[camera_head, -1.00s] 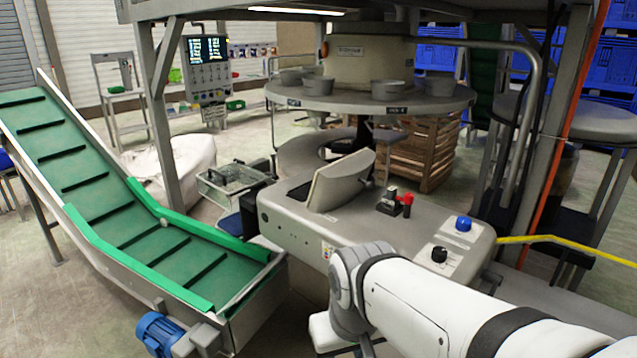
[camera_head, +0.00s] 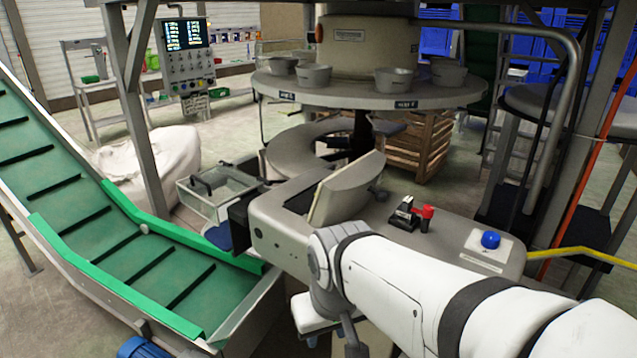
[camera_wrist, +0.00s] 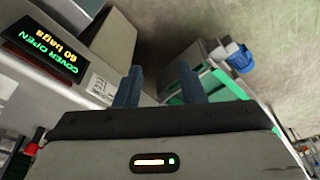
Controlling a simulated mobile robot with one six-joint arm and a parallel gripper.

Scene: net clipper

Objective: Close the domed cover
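The grey domed cover (camera_head: 345,190) stands raised and tilted on top of the grey clipper machine (camera_head: 285,235) in the head view. A display (camera_wrist: 45,45) in the wrist view reads "COVER OPEN" and "60 bags". My gripper (camera_wrist: 159,82) shows two dark blue fingers held apart with nothing between them. In the head view my white arm crosses in front of the machine's near side, and the fingertips cannot be made out. My gripper is apart from the cover, near the machine's front. I cannot tell whether the cover shows in the wrist view.
A green conveyor (camera_head: 110,235) slopes down to the machine's left end. A red-handled control (camera_head: 412,214) and a blue button (camera_head: 490,240) sit on the machine top. A round table with pots (camera_head: 330,95) stands behind. A yellow rail (camera_head: 580,250) runs at right.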

